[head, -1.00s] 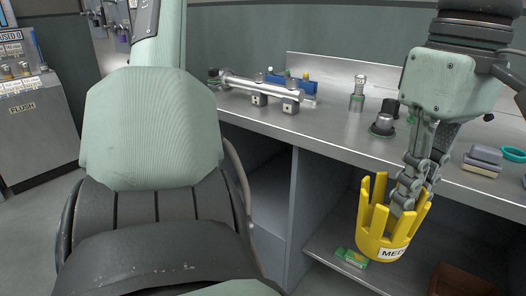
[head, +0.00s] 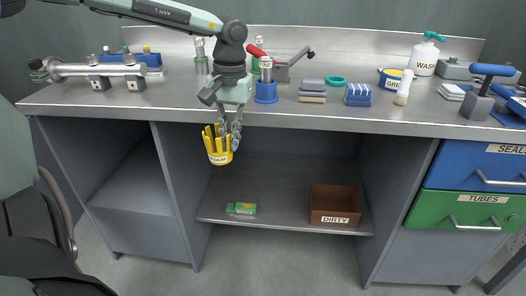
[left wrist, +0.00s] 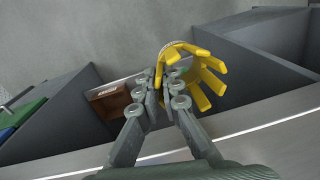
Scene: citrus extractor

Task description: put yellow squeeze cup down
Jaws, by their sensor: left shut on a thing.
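The yellow squeeze cup (head: 218,152) has upright prongs and a label reading "MEDIUM". It hangs in front of the workbench's open shelf space, just below the worktop's front edge. My left gripper (head: 230,138) points down and is shut on the cup's wall at its right side. In the left wrist view the cup (left wrist: 203,75) sits at the fingertips of my left gripper (left wrist: 167,85), with its prongs spread toward the right. My right gripper is in neither view.
The steel worktop (head: 200,108) holds several tools, a blue-based device (head: 265,92), sponges (head: 312,90) and a "WASH" bottle (head: 424,58). Blue and green drawers (head: 470,205) stand right.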

